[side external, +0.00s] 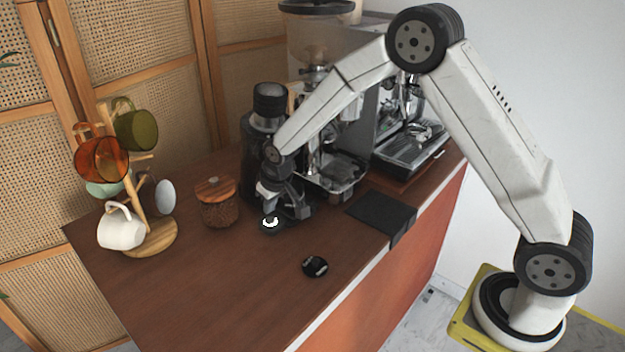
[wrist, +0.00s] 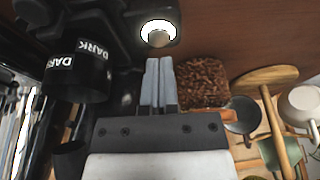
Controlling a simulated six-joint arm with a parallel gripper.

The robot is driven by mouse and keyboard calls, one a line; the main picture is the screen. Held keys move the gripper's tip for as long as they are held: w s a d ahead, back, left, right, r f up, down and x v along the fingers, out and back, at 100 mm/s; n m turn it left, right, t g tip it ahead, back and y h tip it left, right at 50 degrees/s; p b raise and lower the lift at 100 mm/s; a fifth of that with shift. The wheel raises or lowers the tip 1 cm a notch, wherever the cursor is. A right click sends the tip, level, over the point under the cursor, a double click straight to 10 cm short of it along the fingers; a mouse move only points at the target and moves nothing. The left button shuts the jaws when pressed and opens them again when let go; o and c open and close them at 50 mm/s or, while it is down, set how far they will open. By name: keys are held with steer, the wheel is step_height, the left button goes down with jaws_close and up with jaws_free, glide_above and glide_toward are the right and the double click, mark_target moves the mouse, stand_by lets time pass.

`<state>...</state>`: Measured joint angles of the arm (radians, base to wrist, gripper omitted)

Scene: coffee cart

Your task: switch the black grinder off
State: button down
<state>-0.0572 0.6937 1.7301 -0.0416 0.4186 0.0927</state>
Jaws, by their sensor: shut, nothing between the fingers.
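The black grinder (side external: 250,135) stands at the back of the wooden counter, partly hidden behind my arm. A round button with a lit white ring (side external: 270,222) sits low at its front. In the wrist view the lit ring (wrist: 158,28) is at the top centre, with a round knob in its middle. My gripper (side external: 268,208) is shut and empty, pointing down close to the ring. In the wrist view the fingertips (wrist: 158,62) lie just below the ring; I cannot tell whether they touch it.
A jar of coffee beans with a wooden lid (side external: 216,203) stands left of the gripper. A mug tree (side external: 150,238) with several mugs is further left. A small black round object (side external: 315,266) lies in front. An espresso machine (side external: 410,130) and black mat (side external: 380,212) are to the right.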

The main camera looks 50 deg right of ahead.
mark_target(272, 220)
steer(key=shift+f, duration=1.15)
stand_by(1.9)
steer(key=shift+r, duration=1.25)
steer(key=shift+r, duration=0.1)
steer(key=shift+r, duration=1.4)
